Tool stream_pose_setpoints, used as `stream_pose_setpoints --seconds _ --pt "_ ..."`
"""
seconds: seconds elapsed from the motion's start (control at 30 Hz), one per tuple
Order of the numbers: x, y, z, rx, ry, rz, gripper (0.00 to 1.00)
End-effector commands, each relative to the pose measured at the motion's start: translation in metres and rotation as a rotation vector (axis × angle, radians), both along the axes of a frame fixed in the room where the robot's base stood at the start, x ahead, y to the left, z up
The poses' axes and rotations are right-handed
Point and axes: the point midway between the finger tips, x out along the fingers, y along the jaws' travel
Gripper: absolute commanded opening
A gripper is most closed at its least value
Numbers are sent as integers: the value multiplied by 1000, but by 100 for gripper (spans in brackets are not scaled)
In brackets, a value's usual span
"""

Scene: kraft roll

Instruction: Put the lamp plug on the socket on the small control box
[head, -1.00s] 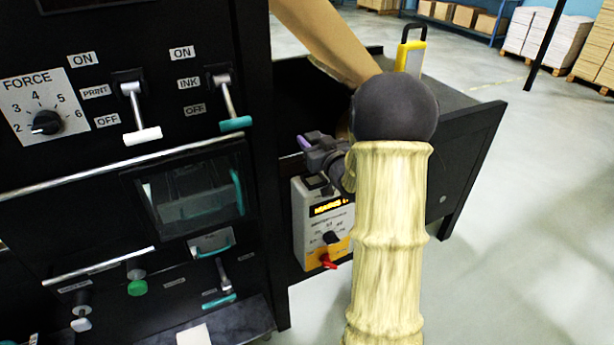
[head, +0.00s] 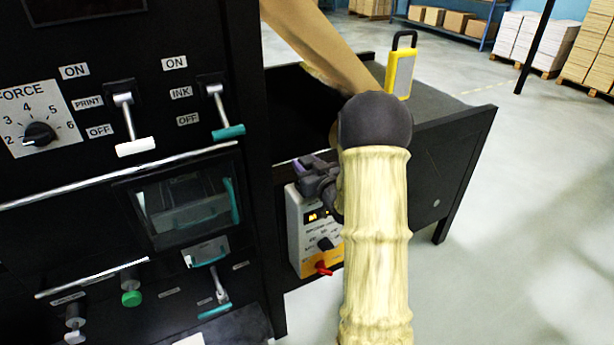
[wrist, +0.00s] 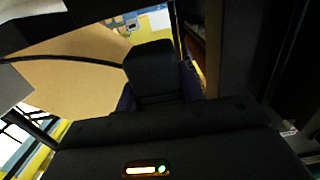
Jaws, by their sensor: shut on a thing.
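The small control box (head: 307,262), white and yellow with a lit display, a dark knob and a red switch, hangs by the black machine. My gripper (head: 312,172) is at its upper edge and hides part of its top and right side. In the wrist view my gripper (wrist: 158,92) has its purple fingers shut on the black lamp plug (wrist: 150,60), with a dark cable (wrist: 60,58) running left. The socket is hidden in the head view, and I cannot tell whether the plug touches it. The yellow lamp (head: 400,74) stands upright on the grey top behind.
The machine front (head: 90,235) with levers and a force dial fills the left. A black side panel (head: 455,160) stands to the right of my arm. Open floor (head: 540,220) lies at the right, with shelves and paper stacks far back.

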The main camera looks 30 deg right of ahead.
Motion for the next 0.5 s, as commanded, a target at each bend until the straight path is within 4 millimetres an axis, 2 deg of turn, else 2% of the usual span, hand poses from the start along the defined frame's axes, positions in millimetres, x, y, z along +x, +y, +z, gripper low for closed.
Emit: stream_pose_setpoints --seconds 0.23,0.5 --pt "0 -1 -5 1 2 -1 6" --pt "-1 -1 -39 3 5 -2 6"
